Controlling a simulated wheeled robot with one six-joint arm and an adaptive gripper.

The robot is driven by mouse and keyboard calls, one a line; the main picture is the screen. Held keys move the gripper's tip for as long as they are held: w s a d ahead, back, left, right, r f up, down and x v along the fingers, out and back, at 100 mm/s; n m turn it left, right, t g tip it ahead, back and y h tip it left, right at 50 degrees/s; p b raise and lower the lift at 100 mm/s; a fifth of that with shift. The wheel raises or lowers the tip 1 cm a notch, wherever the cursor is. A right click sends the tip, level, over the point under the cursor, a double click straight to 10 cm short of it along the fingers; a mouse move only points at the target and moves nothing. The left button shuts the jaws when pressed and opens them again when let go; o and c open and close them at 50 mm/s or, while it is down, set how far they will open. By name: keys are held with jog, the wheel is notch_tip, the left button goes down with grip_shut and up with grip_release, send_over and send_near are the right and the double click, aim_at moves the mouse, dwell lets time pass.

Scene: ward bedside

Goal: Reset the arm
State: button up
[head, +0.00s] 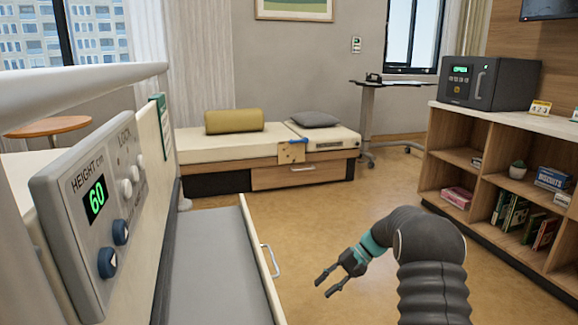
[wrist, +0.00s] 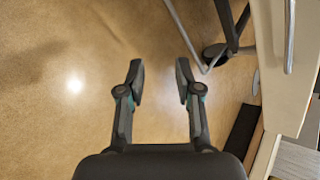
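My gripper (head: 328,282) is at the end of my bent dark grey arm, right of centre in the head view. It hangs over the open floor, to the right of the bed's grey drawer. In the wrist view my gripper (wrist: 159,82) has its two fingers apart with only floor between them. It is open and empty. My arm curves over and down toward the left, with a teal band near the gripper.
The bed panel (head: 97,215) reads 60 at the left. A grey-bottomed drawer (head: 215,265) stands out beside it. A daybed (head: 235,145), a wheeled table (head: 385,84) and a shelf unit (head: 470,135) with a black safe-like box (head: 490,80) stand beyond. The middle floor is clear.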

jog(key=s+d+r+n+t+h+p, duration=0.1)
jog(key=s+r+t+h+p, duration=0.1)
jog(key=s+r, duration=0.7)
jog(key=s+d+r+t+h+p, duration=0.2)
jog(key=s+r, duration=0.7)
jog(key=s, duration=0.6)
jog(key=s+d+r+n+t+h+p, duration=0.1)
jog(key=s+r+t+h+p, duration=0.3)
jog(key=s+r, duration=0.6)
jog(key=s+h+p, duration=0.1)
jog(key=s, duration=0.2)
jog(key=shift+d+n+h, duration=0.3)
